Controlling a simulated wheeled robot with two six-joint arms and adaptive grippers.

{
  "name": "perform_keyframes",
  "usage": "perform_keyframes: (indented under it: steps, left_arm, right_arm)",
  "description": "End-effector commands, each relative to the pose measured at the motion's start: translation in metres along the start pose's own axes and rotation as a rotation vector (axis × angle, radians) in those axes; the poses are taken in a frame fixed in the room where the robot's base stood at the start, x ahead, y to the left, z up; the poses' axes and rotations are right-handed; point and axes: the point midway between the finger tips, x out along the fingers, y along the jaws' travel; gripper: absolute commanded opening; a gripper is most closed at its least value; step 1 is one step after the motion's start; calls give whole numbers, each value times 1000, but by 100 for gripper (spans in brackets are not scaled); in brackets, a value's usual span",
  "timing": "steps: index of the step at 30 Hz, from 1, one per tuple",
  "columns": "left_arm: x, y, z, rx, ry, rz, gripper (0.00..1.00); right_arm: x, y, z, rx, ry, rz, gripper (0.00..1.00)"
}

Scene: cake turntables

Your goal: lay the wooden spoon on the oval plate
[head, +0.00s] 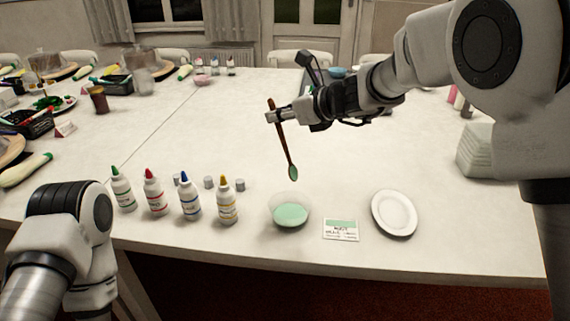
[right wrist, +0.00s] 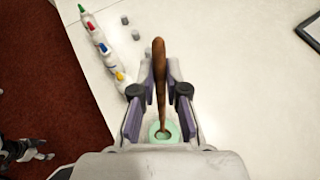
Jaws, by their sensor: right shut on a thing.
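The wooden spoon (head: 282,146) hangs nearly upright from my right gripper (head: 275,116), which is shut on its handle. Its head, tinted green, is above the bowl of green mixture (head: 289,210) and apart from it. In the right wrist view the spoon (right wrist: 160,75) lies between the pads of the right gripper (right wrist: 158,100), with the green bowl (right wrist: 156,128) beyond it. The white oval plate (head: 396,213) is empty, at the right near the table's front edge. A dark gripper, apparently my left (right wrist: 24,150), shows small over the red floor; its jaws are unclear.
A small label card (head: 341,229) lies between bowl and plate. Several capped bottles (head: 190,199) stand left of the bowl, with small grey caps behind. A stack of white containers (head: 482,152) is at the right. The table's middle is clear.

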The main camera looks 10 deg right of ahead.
Motion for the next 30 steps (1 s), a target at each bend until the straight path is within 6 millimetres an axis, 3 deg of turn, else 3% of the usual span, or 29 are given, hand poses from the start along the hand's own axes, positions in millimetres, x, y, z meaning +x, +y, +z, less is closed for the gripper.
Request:
perform_keyframes:
  steps: [5,11,18,21,30]
  left_arm:
    - [0,0,0,0,0,0,73]
    - [-1,0,0,0,0,0,73]
    - [-16,0,0,0,0,0,73]
    - [-23,0,0,0,0,0,73]
    - [-48,0,0,0,0,0,73]
  right_arm:
    - [1,3,-11,-48,126,87,0]
    - [-11,12,-73,-300,288,451,0]
    - [-65,-16,-165,-826,426,990,0]
    - [-91,-33,-195,-1042,451,1159,0]
    - [-164,-87,-269,-1607,470,1417,0]
